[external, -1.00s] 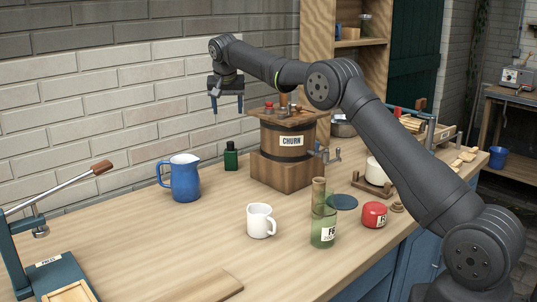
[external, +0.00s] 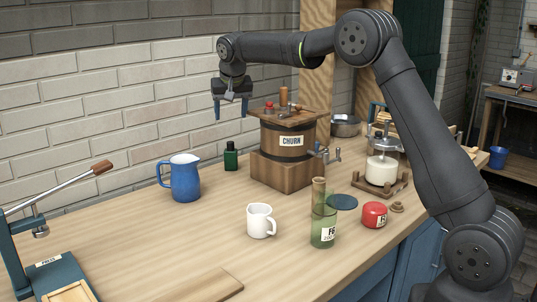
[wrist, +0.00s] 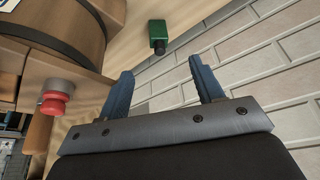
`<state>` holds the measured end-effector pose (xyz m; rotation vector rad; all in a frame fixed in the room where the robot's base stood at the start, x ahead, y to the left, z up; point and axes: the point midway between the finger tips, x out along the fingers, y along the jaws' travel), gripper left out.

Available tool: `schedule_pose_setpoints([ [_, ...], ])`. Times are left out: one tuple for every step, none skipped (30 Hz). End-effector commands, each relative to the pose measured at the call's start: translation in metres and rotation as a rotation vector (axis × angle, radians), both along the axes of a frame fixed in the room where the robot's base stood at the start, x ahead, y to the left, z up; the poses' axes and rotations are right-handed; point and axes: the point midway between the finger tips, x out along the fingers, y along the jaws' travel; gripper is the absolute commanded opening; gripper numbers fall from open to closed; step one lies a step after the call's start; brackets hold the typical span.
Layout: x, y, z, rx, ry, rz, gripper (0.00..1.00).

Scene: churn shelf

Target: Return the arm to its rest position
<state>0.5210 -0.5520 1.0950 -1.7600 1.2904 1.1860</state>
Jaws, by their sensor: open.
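My gripper (external: 231,108) is open and empty in the external view, fingers pointing down. It hangs in the air just left of the top of the wooden churn (external: 288,153), near the brick wall. In the wrist view my gripper (wrist: 166,92) shows two blue fingers spread apart with nothing between them. The churn (wrist: 60,25) shows there at the upper left. My arm arches up and over the back of the bench from its base at the lower right.
A green bottle (external: 231,157) stands near the wall below my gripper. A blue jug (external: 182,178), white mug (external: 260,221), glass jar (external: 323,228) and red jar (external: 374,214) stand on the bench. A lever press (external: 50,275) is at the left.

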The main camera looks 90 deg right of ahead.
Motion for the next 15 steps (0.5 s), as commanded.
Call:
schedule_pose_setpoints([
  [-0.003, 0.006, 0.000, 0.001, 0.000, 0.010, 0.61],
  [-0.004, 0.010, 0.001, 0.000, -0.001, 0.017, 0.61],
  [-0.006, 0.014, 0.000, 0.001, -0.001, 0.024, 0.61],
  [-0.008, 0.017, 0.000, 0.001, 0.001, 0.031, 0.61],
  [-0.009, 0.020, 0.000, 0.000, 0.000, 0.037, 0.61],
  [-0.011, 0.025, -0.001, 0.001, 0.000, 0.046, 0.61],
  [-0.013, 0.028, -0.001, 0.001, 0.001, 0.052, 0.61],
  [-0.014, 0.031, -0.001, 0.001, 0.000, 0.057, 0.61],
  [-0.017, 0.036, -0.002, 0.001, 0.000, 0.064, 0.61],
  [-0.018, 0.039, -0.002, 0.001, -0.001, 0.070, 0.61],
  [-0.020, 0.042, -0.003, 0.002, 0.000, 0.075, 0.61],
  [-0.022, 0.046, -0.003, 0.002, 0.000, 0.082, 0.61],
  [-0.023, 0.048, -0.004, 0.002, 0.000, 0.087, 0.61],
  [-0.025, 0.051, -0.004, 0.001, -0.001, 0.091, 0.61],
  [-0.026, 0.054, -0.004, 0.001, -0.001, 0.097, 0.61],
])
